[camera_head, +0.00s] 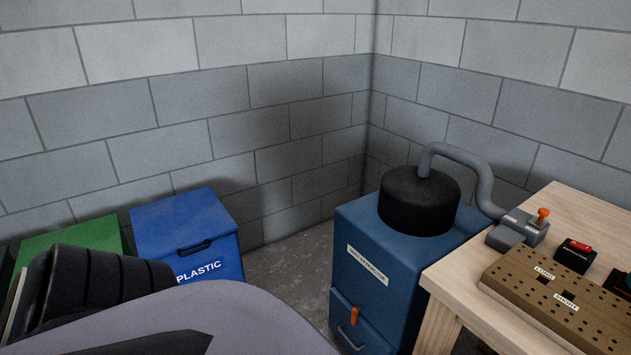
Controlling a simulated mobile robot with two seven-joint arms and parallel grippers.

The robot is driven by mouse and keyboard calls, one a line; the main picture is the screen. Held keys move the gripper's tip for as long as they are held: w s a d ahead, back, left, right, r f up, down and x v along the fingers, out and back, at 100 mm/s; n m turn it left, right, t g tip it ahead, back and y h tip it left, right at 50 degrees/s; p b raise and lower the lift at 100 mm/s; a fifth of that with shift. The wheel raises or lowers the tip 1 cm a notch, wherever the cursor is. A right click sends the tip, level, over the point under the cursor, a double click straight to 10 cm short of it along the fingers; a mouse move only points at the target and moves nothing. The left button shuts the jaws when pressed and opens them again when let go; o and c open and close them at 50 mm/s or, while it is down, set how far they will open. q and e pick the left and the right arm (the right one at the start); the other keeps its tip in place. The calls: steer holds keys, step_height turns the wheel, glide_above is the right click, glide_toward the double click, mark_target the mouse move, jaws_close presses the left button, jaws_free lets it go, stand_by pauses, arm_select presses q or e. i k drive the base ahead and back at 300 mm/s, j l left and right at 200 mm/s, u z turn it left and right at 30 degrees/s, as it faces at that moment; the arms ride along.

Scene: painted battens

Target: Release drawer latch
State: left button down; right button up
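A blue cabinet (400,267) with a black round top (419,201) stands in the corner beside the table. Its lower front has a drawer (370,336) with a small metal handle (350,339). An orange latch (354,316) sits upright at the drawer's top edge, just above the handle. Neither of my grippers shows. A grey and black part of my own body fills the lower left.
A wooden table (568,216) at right holds a grey hose fitting with an orange lever (541,219), a black box with a red switch (575,254) and a perforated board (560,297). A blue plastic bin (184,223) and green bin (75,238) stand left. Bare floor (290,265) lies between.

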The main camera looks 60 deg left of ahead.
mark_target(355, 310)
steer(key=u, duration=1.4)
steer(key=j+z, duration=0.15)
steer(key=z, duration=0.95)
steer(key=j+z, duration=0.75)
steer(key=k+j+z, duration=0.2)
steer(key=j, duration=0.15)
steer(key=j+z, duration=0.25)
steer(key=k+j, duration=0.15)
steer(key=j, duration=0.2)
steer(key=k+j, duration=0.1)
steer(key=j, duration=0.25)
steer(key=k+j+z, duration=0.1)
steer(key=j, duration=0.25)
steer(key=k+j, duration=0.15)
steer(key=j, duration=0.15)
steer(key=i+j, duration=0.25)
steer(key=j, duration=0.15)
